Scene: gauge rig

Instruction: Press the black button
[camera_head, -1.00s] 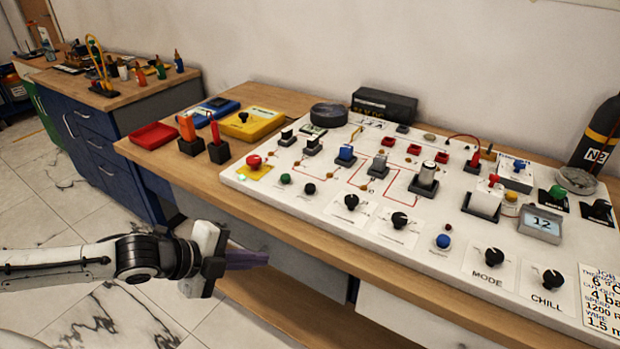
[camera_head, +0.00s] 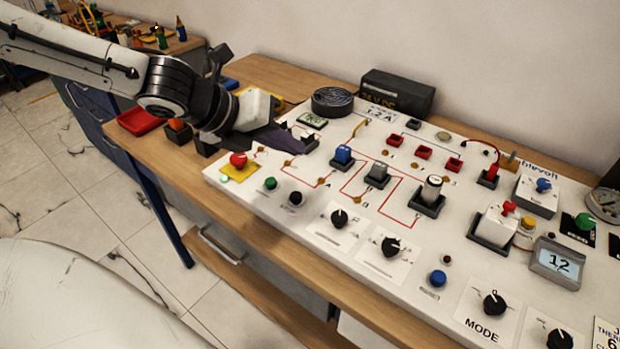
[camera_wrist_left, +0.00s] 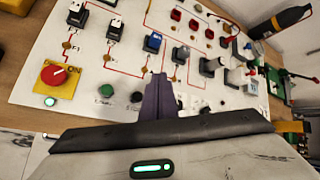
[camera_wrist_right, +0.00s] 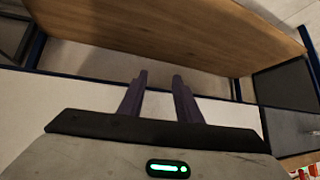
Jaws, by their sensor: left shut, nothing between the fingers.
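The black button (camera_head: 296,198) is a small round cap on the front left part of the white panel (camera_head: 300,236), just right of the green button (camera_head: 270,183). My left gripper (camera_head: 298,146) is shut and empty, above the panel's left part, behind the black button in the head view and apart from it. In the left wrist view its purple fingers (camera_wrist_left: 158,78) are together; the black button (camera_wrist_left: 136,97) shows just left of them, with the green button left of that. My right gripper (camera_wrist_right: 159,78) shows only in its wrist view, open and empty, near a wooden board.
A red knob on a yellow plate (camera_head: 238,165) sits left of the green button. Black rotary knobs (camera_head: 339,218) and a blue button (camera_head: 437,279) lie to the right. Switches stand behind. A black box (camera_head: 396,96) stands at the wall.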

